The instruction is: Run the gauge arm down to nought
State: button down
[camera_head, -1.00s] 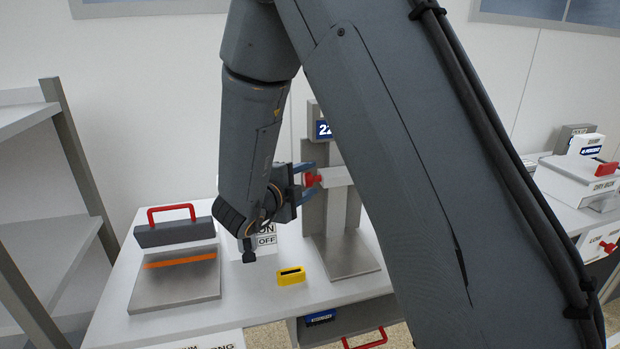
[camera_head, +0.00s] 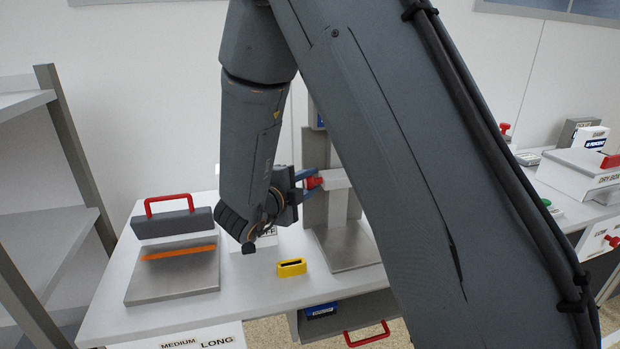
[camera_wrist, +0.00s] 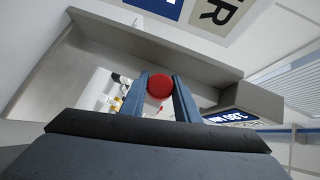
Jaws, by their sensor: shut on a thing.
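The gauge is a grey stand with an upright column (camera_head: 315,148) and a flat base plate (camera_head: 350,252). Its grey gauge arm (camera_head: 337,179) sticks out from the column, well above the base plate. A red knob (camera_head: 314,183) sits at the arm's left side. My gripper (camera_head: 312,179) is shut on this knob. In the wrist view the round red knob (camera_wrist: 160,86) lies between the two blue fingers of my gripper (camera_wrist: 161,92). The gauge's display is mostly hidden behind my arm; a blue readout (camera_wrist: 228,116) shows in the wrist view, too small to read surely.
A plate with a red-handled bar (camera_head: 172,223) and an orange strip (camera_head: 178,252) lies at the left of the bench. A yellow slotted block (camera_head: 291,267) stands before the gauge. An open drawer (camera_head: 350,318) is below. A dry box (camera_head: 582,170) is at right.

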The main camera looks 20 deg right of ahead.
notch_tip(320, 180, down, 9)
jog(key=b, duration=0.5)
jog(key=shift+b, duration=0.3)
jog(key=shift+f, duration=0.1)
jog(key=c, duration=1.4)
grip_release()
jog(key=shift+o, duration=0.2)
jog(key=b+v, duration=0.1)
jog(key=v, duration=0.6)
jog(key=shift+s+a, duration=0.3)
